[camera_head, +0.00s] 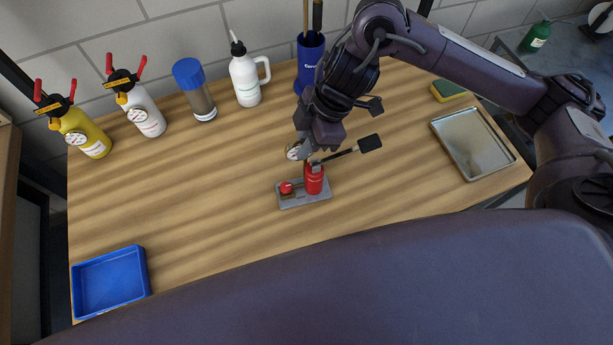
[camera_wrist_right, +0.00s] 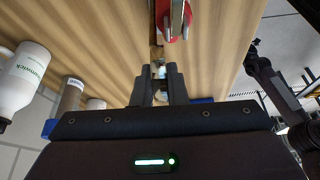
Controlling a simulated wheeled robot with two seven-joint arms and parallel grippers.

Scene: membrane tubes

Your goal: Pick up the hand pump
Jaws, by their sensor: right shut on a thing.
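The hand pump (camera_head: 314,181) has a red cylinder on a grey base plate, a small red knob and a lever ending in a black grip (camera_head: 369,143). It sits at the middle of the wooden table; I cannot tell whether its base touches the wood. My right gripper (camera_head: 306,157) comes down at the pump's upper part, shut on it; the wrist hides the exact grip. In the right wrist view, the fingers (camera_wrist_right: 160,82) close around a narrow part, with the red pump body (camera_wrist_right: 174,20) at the top. My left gripper is out of view.
Yellow (camera_head: 84,133) and white (camera_head: 144,112) extinguisher-like bottles, a blue-capped jar (camera_head: 198,95), a white jug (camera_head: 245,80) and a blue cup (camera_head: 310,60) line the back. A blue tray (camera_head: 110,281) lies front left, a metal tray (camera_head: 473,143) and sponge (camera_head: 448,91) right. The left-middle table is clear.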

